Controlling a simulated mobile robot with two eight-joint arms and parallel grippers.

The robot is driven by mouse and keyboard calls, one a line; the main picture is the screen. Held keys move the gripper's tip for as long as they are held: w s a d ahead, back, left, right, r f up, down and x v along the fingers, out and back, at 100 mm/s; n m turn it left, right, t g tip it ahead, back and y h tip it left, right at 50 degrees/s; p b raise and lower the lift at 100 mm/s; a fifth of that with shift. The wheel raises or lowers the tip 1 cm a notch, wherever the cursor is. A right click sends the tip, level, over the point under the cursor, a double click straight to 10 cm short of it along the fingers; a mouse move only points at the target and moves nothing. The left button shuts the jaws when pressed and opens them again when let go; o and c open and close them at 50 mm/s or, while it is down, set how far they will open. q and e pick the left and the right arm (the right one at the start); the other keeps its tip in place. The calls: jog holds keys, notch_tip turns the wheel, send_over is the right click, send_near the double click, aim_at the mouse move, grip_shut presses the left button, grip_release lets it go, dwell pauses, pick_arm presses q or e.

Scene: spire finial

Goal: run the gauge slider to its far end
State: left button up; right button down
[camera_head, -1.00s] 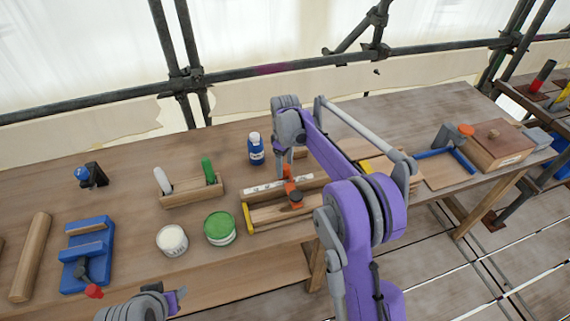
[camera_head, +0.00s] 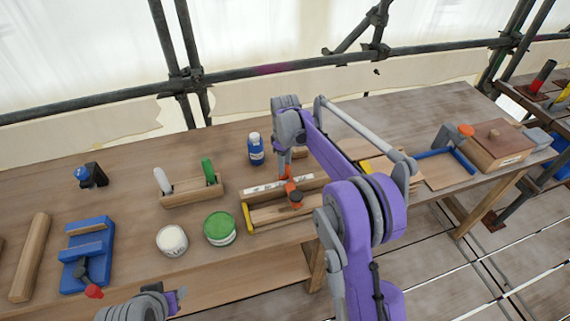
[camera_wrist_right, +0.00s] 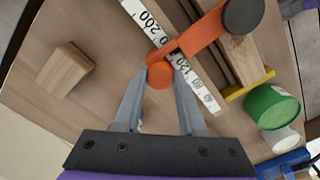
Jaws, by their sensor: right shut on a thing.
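The gauge is a wooden channel with a white number scale (camera_head: 262,188) along its back edge and a yellow stop (camera_head: 248,218) at its left end. Its orange slider (camera_head: 290,186), with a dark round knob (camera_head: 296,197), sits partway along. My right gripper (camera_head: 286,174) is shut on the slider's orange post, which shows between the fingertips in the right wrist view (camera_wrist_right: 160,75). There, the slider (camera_wrist_right: 203,37) crosses the scale (camera_wrist_right: 190,82) between the 200 and 120 marks. Part of my left gripper (camera_head: 178,299) shows at the bottom left, away from the gauge; its jaws are unclear.
A blue bottle (camera_head: 256,149) stands behind the gauge, and a green-lidded tin (camera_head: 220,228) and a white tin (camera_head: 172,240) stand to its left. A small wooden block (camera_wrist_right: 66,70) lies behind the gauge. My right arm hides the gauge's right end in the head view.

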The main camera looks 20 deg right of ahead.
dwell(0.8)
jog(key=d, duration=1.4)
jog(key=shift+w+d, duration=0.25)
jog(key=shift+d, duration=0.1)
jog(key=shift+c, duration=2.3)
grip_release()
jog(key=shift+d, duration=0.1)
notch_tip(320, 180, up, 11)
jog(key=shift+p, duration=0.35)
